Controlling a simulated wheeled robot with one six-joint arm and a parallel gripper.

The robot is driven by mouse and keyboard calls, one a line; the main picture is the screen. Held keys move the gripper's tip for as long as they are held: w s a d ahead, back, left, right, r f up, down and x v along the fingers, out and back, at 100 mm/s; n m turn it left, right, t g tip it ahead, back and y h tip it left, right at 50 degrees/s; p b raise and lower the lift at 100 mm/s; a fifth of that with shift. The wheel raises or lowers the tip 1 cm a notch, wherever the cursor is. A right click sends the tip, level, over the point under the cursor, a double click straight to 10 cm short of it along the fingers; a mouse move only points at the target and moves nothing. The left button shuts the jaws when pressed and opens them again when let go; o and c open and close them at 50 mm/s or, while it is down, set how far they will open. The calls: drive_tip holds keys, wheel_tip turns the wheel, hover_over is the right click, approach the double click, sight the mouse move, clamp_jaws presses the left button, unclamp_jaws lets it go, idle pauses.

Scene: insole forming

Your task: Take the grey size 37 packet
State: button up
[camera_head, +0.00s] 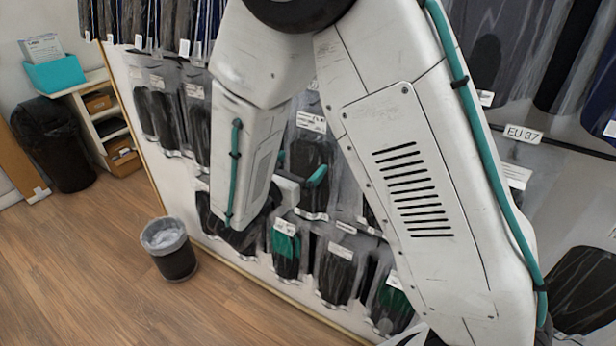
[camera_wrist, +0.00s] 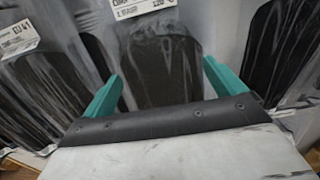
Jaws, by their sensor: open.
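My gripper (camera_wrist: 160,90) is open, with its two teal fingers apart in the wrist view. A clear packet with a dark grey insole (camera_wrist: 160,65) hangs directly in front of and between the fingers; I see nothing held. Its white label (camera_wrist: 140,8) is cut off at the top, and I cannot read a size on it. In the head view my gripper (camera_head: 302,176) is close to the hanging packets, partly hidden by my arm. An "EU 37" tag (camera_head: 523,134) is on a rail at the right. I cannot tell which packet is the grey size 37 one.
Neighbouring packets hang close on both sides, at left (camera_wrist: 50,85) and right (camera_wrist: 270,50) in the wrist view. Several more packets hang on the white wall. The floor at the lower left is clear.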

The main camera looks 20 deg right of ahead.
drive_tip(key=x, duration=0.2)
drive_tip(key=shift+w+d, duration=0.2)
drive_tip(key=shift+d, duration=0.05)
drive_tip(key=c, duration=1.4)
